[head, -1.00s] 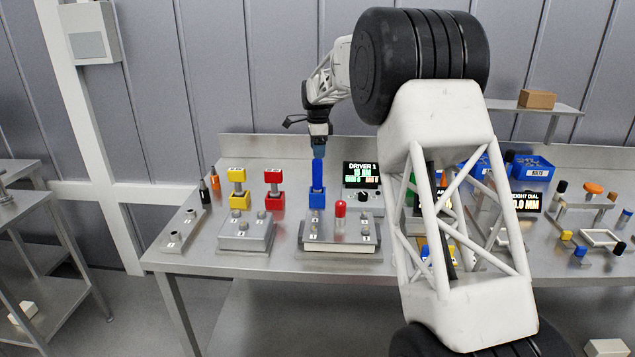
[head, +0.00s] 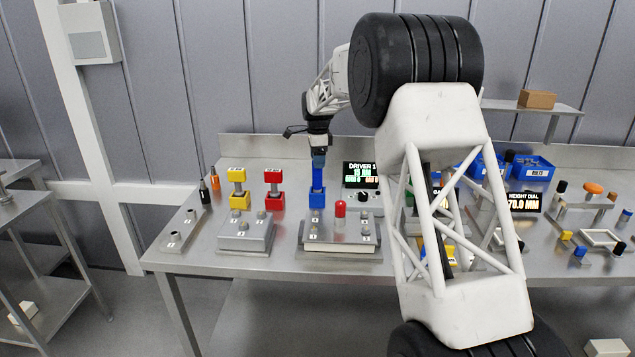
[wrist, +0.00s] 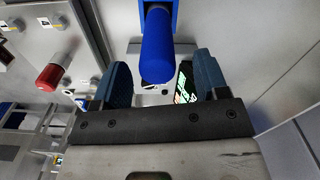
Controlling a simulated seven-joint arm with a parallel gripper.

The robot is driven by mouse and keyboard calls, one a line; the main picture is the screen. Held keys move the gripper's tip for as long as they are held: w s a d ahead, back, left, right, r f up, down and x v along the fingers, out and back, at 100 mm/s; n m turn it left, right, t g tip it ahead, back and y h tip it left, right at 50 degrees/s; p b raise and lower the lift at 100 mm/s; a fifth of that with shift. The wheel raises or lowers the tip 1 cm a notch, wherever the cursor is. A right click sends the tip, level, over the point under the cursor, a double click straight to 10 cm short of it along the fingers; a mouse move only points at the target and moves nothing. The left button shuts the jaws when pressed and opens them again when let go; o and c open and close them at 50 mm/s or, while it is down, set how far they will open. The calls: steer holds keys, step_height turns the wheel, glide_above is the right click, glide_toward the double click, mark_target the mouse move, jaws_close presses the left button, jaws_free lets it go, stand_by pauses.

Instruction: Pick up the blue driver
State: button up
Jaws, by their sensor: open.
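The blue driver (head: 317,178) stands upright in a blue holder (head: 317,201) at the back of the bench in the head view. In the wrist view the blue driver (wrist: 157,50) points toward the camera, its rounded end between my two fingers. My gripper (head: 318,158) is at the top of the driver in the head view. In the wrist view my gripper (wrist: 160,80) is open, one blue finger on each side of the driver, with a visible gap on both sides. No contact with the driver shows.
A red driver (head: 273,179) and a yellow driver (head: 237,178) stand to the left. A display (head: 361,175) stands close on the right. A fixture with a red-capped post (head: 340,211) is in front. My arm hides part of the bench's right half.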

steer(key=shift+s+f, duration=0.15)
steer(key=shift+f, duration=2)
steer(key=c, duration=1.1)
steer(key=shift+r, duration=0.1)
steer(key=shift+r, duration=4.95)
